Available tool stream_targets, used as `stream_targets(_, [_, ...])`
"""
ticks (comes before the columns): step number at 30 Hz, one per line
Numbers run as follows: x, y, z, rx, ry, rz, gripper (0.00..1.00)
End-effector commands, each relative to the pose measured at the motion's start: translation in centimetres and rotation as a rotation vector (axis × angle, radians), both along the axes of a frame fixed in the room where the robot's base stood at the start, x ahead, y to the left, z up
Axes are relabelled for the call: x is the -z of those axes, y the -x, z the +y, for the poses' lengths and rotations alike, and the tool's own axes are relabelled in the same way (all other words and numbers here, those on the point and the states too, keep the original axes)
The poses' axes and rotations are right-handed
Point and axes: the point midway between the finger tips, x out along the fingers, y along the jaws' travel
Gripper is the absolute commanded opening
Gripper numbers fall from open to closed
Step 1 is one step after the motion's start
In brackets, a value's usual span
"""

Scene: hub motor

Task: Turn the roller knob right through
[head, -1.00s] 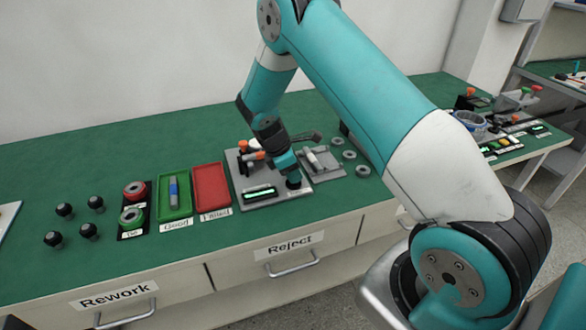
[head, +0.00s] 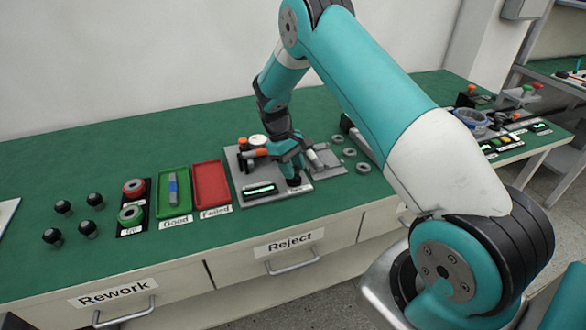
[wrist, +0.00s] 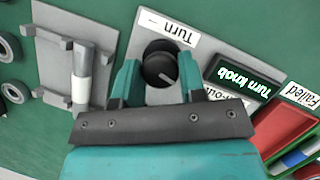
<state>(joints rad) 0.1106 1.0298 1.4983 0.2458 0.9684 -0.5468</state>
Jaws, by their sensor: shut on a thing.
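The roller knob (wrist: 158,66) is round and black with a pale pointer line, on a grey plate beside a "Turn" label (wrist: 167,28). My gripper (wrist: 160,76) has one finger on each side of it and is shut on it. In the head view my gripper (head: 293,172) is low over the front right of the grey station plate (head: 247,197), and the knob (head: 294,182) is partly hidden. A lit display (wrist: 243,83) reads "Turn knob" in the wrist view; in the head view its text is too small to read.
A grey cradle (head: 328,158) with a pale cylinder stands right of the station. The red "Failed" tray (head: 211,185) and green "Good" tray (head: 173,192) are to its left. Grey rings (head: 350,153) lie farther right. Drawers (head: 290,258) line the bench front.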

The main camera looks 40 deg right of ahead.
Motion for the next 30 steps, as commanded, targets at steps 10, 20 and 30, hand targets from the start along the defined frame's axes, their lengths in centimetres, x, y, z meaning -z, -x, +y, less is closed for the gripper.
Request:
stream_targets(10, [0.09,0.08,-0.26,0.329,0.0,0.002,0.14])
stream_targets(20, [-0.07,0.13,-0.34,0.642,0.0,0.003,0.14])
stream_targets(30, [-0.17,0.26,-0.4,0.965,0.001,0.005,0.14])
